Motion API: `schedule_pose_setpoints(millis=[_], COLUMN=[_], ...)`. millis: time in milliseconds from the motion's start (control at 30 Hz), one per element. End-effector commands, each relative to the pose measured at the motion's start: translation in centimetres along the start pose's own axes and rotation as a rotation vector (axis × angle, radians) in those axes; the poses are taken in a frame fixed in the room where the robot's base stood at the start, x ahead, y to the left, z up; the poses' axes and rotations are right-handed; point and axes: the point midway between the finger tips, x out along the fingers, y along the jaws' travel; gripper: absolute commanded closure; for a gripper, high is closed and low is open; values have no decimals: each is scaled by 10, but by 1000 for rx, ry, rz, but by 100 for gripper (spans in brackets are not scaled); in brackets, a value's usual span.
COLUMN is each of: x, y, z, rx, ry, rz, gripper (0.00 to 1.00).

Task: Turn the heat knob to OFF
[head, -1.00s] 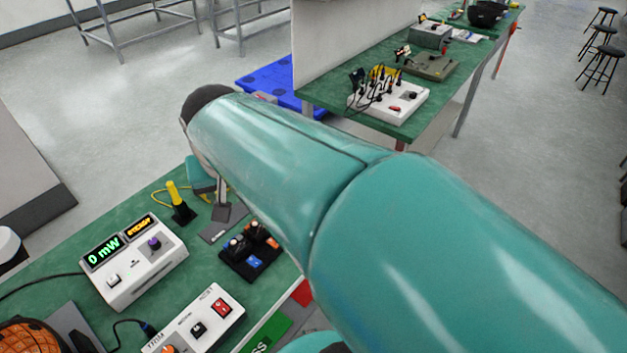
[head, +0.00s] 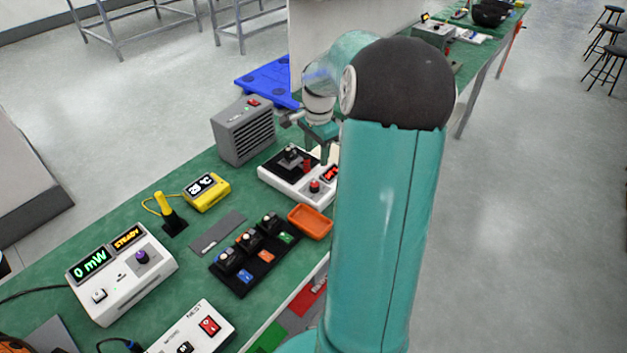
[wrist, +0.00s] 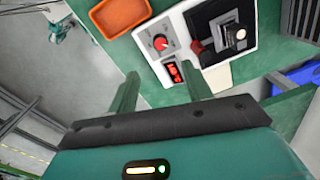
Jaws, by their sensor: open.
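The heat knob is a red round knob (head: 315,186) on a pale dial, set in the white burn-in unit (head: 277,182). In the wrist view the knob (wrist: 160,42) sits beyond my fingertips, a little above the gap between them, beside a red-lit display (wrist: 174,72). Its pointer setting is too small to read. A black socket (wrist: 222,18) holding a small device and a red lever (wrist: 202,48) are on the same unit. My gripper (wrist: 162,83) is open and empty, apart from the knob. In the head view my gripper (head: 322,146) is over the unit's far side, partly hidden by my arm.
An orange tray (head: 310,222) lies beside the unit. A grey vented box (head: 243,130) stands behind it, and a yellow temperature meter (head: 207,190) is to the left. A black rack (head: 238,284) with several modules and a 0 mW meter (head: 121,275) are nearer.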

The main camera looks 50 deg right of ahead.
Motion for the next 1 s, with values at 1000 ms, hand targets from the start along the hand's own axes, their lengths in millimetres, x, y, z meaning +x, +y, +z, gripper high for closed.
schedule_pose_setpoints(millis=[1000], x=[126], y=[-2], z=[-2], rx=[-4], ry=[0], rz=[0], gripper=[50])
